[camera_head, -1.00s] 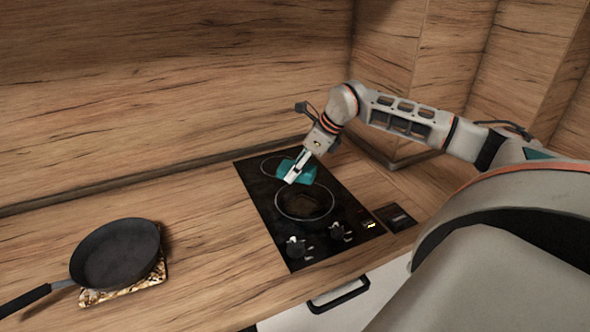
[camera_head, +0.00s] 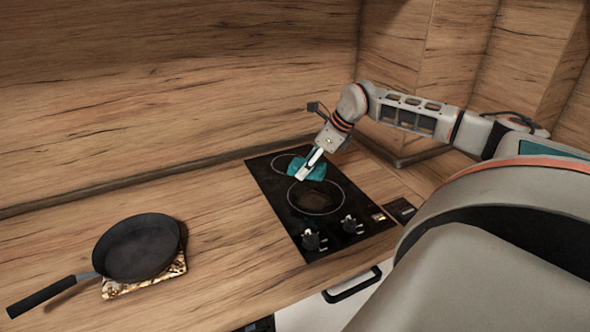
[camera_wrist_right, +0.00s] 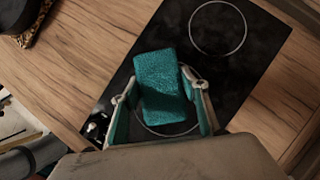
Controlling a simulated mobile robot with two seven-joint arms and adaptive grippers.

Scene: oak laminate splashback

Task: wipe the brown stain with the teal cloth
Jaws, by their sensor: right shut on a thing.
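The teal cloth (camera_head: 318,172) is held in my right gripper (camera_head: 304,176) over the black cooktop (camera_head: 273,184), between the rear and front burner rings. In the right wrist view the cloth (camera_wrist_right: 158,80) sits between the two fingers of the right gripper (camera_wrist_right: 160,92), which is shut on it. I cannot tell whether the cloth touches the glass. The brown stain (camera_head: 318,199) is a dark patch inside the front burner ring, just nearer to me than the cloth. In the wrist view the cloth and gripper cover most of that ring. My left gripper is not in view.
A black frying pan (camera_head: 138,248) stands on a patterned trivet (camera_head: 170,273) at the left, its handle pointing left. Two knobs (camera_head: 311,240) are at the cooktop's front edge. The wooden counter (camera_head: 235,220) between pan and cooktop is clear. A wooden splashback (camera_head: 180,90) rises behind.

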